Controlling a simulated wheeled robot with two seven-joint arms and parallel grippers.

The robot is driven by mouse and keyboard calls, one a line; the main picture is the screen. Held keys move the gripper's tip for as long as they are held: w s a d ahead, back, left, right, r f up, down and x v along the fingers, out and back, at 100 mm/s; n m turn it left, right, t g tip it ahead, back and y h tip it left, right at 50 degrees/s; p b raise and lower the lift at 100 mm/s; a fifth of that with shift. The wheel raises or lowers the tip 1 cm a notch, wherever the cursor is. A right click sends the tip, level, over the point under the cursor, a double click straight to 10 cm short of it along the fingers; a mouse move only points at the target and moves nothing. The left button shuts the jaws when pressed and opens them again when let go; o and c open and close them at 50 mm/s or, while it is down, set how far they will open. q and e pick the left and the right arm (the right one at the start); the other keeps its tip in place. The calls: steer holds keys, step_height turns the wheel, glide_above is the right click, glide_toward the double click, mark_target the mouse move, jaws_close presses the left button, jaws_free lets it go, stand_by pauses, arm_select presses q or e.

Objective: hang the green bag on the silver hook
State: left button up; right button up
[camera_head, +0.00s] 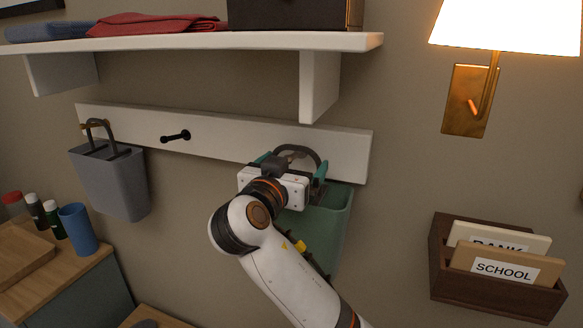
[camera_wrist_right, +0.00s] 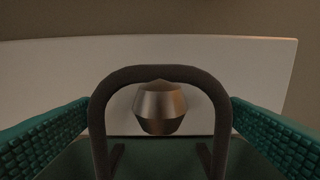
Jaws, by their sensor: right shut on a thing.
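The green bag (camera_head: 331,222) is in front of the right end of the white hook board, partly hidden behind my right arm. My right gripper (camera_head: 295,168) is shut on it near its top. The bag's dark arched handle (camera_wrist_right: 160,74) stands up between the two teal textured finger pads in the right wrist view. The silver hook (camera_wrist_right: 160,107), a metal knob, shows inside the handle's arch there. I cannot tell whether the handle is around the hook or only in front of it. In the head view the hook is not clearly visible. My left gripper is not in view.
A grey bag (camera_head: 112,182) hangs at the board's left end; a black hook (camera_head: 175,137) beside it is empty. A white shelf (camera_head: 200,41) with folded cloths juts out above. A wall lamp (camera_head: 470,100) and wooden letter holder (camera_head: 490,288) are at right.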

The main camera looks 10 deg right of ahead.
stand_by(0.4)
steer(key=o, duration=1.1)
